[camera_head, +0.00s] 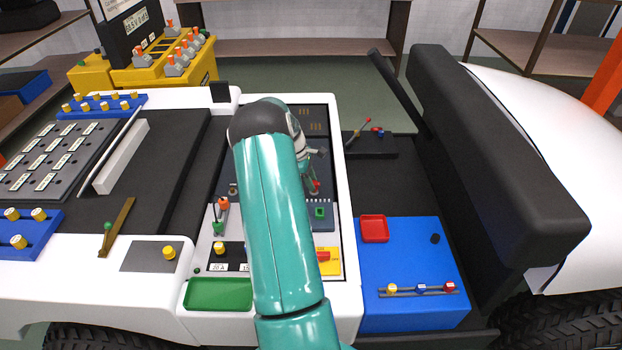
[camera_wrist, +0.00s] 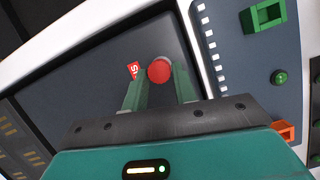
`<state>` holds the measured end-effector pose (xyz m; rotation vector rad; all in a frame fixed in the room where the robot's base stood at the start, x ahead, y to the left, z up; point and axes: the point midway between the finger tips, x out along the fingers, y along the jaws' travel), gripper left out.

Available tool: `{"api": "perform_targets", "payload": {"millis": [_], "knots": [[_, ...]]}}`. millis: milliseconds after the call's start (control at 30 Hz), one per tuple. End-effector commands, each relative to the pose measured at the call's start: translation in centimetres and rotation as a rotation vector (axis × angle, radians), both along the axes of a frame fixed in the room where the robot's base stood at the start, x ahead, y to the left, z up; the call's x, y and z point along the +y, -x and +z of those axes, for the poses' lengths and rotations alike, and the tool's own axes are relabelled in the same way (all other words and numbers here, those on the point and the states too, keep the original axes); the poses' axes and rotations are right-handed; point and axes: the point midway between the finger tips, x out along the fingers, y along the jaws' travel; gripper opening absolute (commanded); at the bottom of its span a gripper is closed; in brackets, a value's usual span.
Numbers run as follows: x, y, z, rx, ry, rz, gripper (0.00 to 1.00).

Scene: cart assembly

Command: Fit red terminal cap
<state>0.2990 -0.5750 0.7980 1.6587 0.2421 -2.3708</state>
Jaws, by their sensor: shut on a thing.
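The red terminal cap (camera_wrist: 159,70) shows in the wrist view as a round red piece between the two green fingers of my gripper (camera_wrist: 160,82). My gripper is shut on it. In the head view the cap (camera_head: 315,184) is a small red spot by my gripper (camera_head: 311,187), over the dark panel (camera_head: 318,131) of the cart. My arm hides much of that panel. A red label (camera_wrist: 134,70) with white letters lies just left of the cap in the wrist view. I cannot tell whether the cap touches the panel, and its underside is hidden.
A green block (camera_wrist: 263,17) and a green button (camera_wrist: 280,77) are right of the cap in the wrist view. In the head view, a green tray (camera_head: 218,294), a red tray (camera_head: 374,229) on a blue box, and a dark seat back (camera_head: 490,145) surround the panel.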

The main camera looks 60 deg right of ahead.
Motion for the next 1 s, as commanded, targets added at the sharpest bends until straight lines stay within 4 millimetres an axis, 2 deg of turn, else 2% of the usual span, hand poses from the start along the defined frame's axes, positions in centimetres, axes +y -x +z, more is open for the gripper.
{"api": "perform_targets", "payload": {"millis": [500,867,900,1000], "knots": [[0.0,0.0,-1.4,0.0,0.0,0.0,0.05],[0.0,0.0,-1.6,0.0,0.0,0.0,0.05],[0.0,0.0,-1.6,0.0,0.0,0.0,0.32],[0.0,0.0,-1.6,0.0,-0.001,0.0,0.51]]}}
